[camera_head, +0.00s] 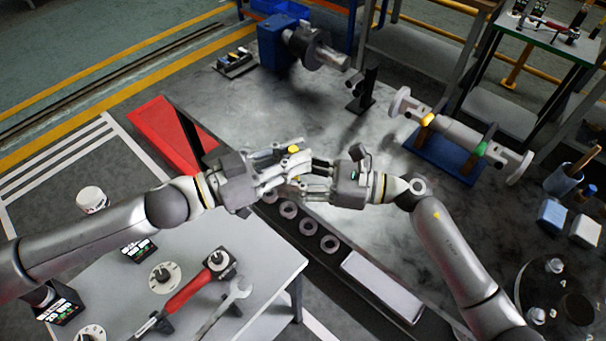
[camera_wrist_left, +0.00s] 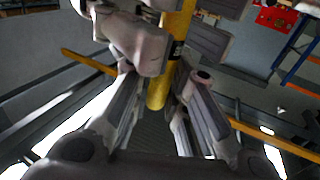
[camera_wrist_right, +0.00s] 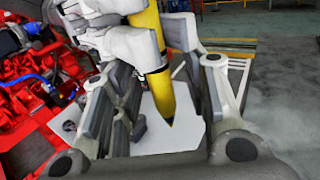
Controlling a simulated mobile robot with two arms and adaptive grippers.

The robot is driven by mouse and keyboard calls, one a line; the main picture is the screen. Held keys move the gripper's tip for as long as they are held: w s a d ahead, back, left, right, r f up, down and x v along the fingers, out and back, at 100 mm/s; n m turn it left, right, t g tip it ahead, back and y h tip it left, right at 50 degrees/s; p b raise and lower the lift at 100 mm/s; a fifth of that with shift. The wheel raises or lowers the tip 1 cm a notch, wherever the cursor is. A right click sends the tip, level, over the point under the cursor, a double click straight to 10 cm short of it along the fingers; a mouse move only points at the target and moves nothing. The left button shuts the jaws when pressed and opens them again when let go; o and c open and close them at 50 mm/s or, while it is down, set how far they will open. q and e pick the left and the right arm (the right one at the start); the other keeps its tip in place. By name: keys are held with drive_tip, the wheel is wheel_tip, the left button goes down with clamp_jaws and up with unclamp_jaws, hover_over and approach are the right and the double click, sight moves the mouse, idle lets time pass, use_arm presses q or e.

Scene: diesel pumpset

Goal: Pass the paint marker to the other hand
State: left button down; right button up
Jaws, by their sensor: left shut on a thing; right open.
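The yellow paint marker (camera_head: 293,150) is mostly hidden by the grippers in the head view. My left gripper (camera_head: 290,168) is shut on it. The marker also shows between the left fingers in the left wrist view (camera_wrist_left: 158,92), with a dark band on it. My right gripper (camera_head: 313,175) is open and faces the left one, their fingers close together and overlapping. In the right wrist view, the marker (camera_wrist_right: 156,88) lies between the open right fingers, its dark tapered end pointing down. I cannot tell whether a right finger touches it.
Below the grippers, a dark rack (camera_head: 330,262) holds several metal rings. A grey table (camera_head: 215,290) at the lower left bears a red-handled tool (camera_head: 188,292) and a wrench (camera_head: 232,297). A red tray (camera_head: 165,135) lies behind my left arm. The large dark bench (camera_head: 300,110) has clear room behind the grippers.

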clamp_jaws()
use_arm(q)
drive_tip(key=c, duration=1.3)
unclamp_jaws()
drive_tip(key=shift+c, duration=0.2)
drive_tip(key=shift+a, duration=0.1)
